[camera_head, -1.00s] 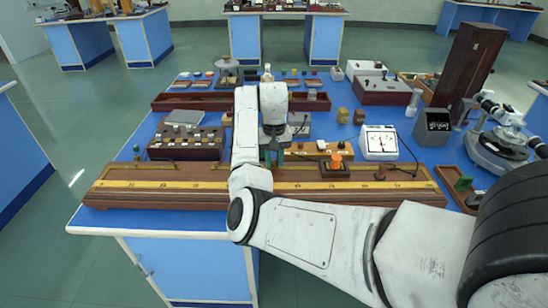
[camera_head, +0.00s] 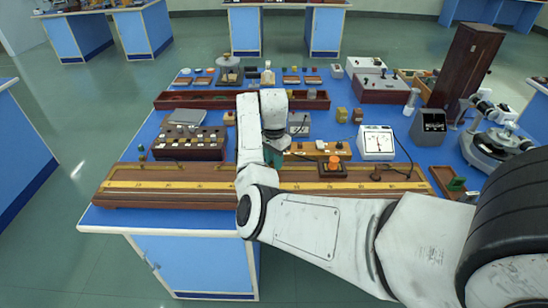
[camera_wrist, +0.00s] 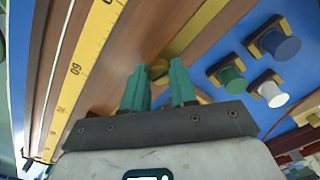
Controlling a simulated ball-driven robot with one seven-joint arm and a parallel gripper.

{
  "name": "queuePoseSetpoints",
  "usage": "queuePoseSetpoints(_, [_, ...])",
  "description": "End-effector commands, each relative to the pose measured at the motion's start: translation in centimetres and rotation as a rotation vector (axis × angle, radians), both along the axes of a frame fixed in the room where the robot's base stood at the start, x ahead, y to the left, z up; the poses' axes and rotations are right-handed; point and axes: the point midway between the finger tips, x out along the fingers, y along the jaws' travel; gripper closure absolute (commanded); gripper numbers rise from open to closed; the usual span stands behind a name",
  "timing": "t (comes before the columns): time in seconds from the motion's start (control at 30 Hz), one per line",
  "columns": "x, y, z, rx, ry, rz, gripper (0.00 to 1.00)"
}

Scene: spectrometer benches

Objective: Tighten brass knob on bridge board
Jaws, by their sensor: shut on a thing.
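The bridge board (camera_head: 150,186) is a long brown wooden board with a yellow scale, lying along the near edge of the blue bench. My gripper (camera_head: 272,156) is over its middle, partly hidden by my arm in the head view. In the wrist view, my gripper (camera_wrist: 160,78) has its two green fingers pointing at the board.
Blue, green and white knobs (camera_wrist: 268,92) are right of my fingers in the wrist view. An orange-topped block (camera_head: 333,166) stands by the board. A white meter (camera_head: 376,142) and a dark box with knobs (camera_head: 190,143) stand behind it.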

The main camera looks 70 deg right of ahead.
Motion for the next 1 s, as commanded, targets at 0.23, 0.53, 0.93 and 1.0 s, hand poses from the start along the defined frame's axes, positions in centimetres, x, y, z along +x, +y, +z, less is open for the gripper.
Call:
queuePoseSetpoints(0.23, [0.11,-0.11,0.23,-0.005,-0.002,-0.234,1.0])
queuePoseSetpoints(0.53, [0.14,-0.12,0.17,-0.005,-0.003,-0.52,1.0])
queuePoseSetpoints(0.93, [0.13,-0.17,0.12,-0.004,-0.003,-0.898,1.0])
queuePoseSetpoints(1.0, [0.14,-0.18,0.12,-0.004,-0.003,-0.96,1.0])
